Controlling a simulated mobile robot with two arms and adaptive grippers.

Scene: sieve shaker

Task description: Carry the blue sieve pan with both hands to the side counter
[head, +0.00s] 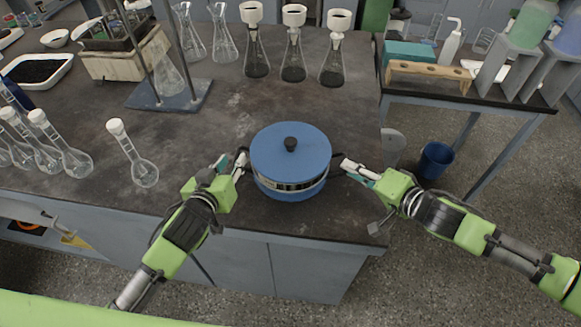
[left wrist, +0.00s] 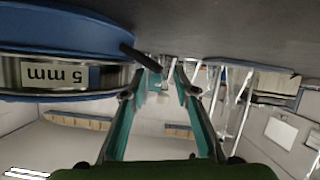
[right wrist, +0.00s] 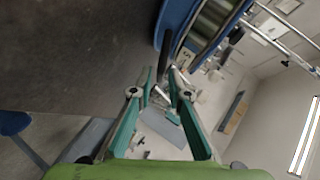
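The blue sieve pan (head: 275,190) sits upright on the dark bench near its front right corner, its blue lid with a black knob on top. A steel band labelled "5 mm" shows in the left wrist view (left wrist: 50,75). My left gripper (head: 242,162) is at the pan's left side, fingers apart, with a black side handle (left wrist: 140,57) by its fingertips. My right gripper (head: 345,168) is at the right side, fingers apart, with the other black handle (right wrist: 165,62) reaching between or just before its tips. The side counter (head: 440,100) stands at the back right.
Flasks with white caps (head: 130,155) stand left on the bench, and funnel-topped flasks (head: 293,60) stand behind the pan. The side counter holds a wooden rack (head: 428,75), a teal box (head: 408,53) and a white bottle (head: 451,42). A blue bucket (head: 436,160) is on the floor.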

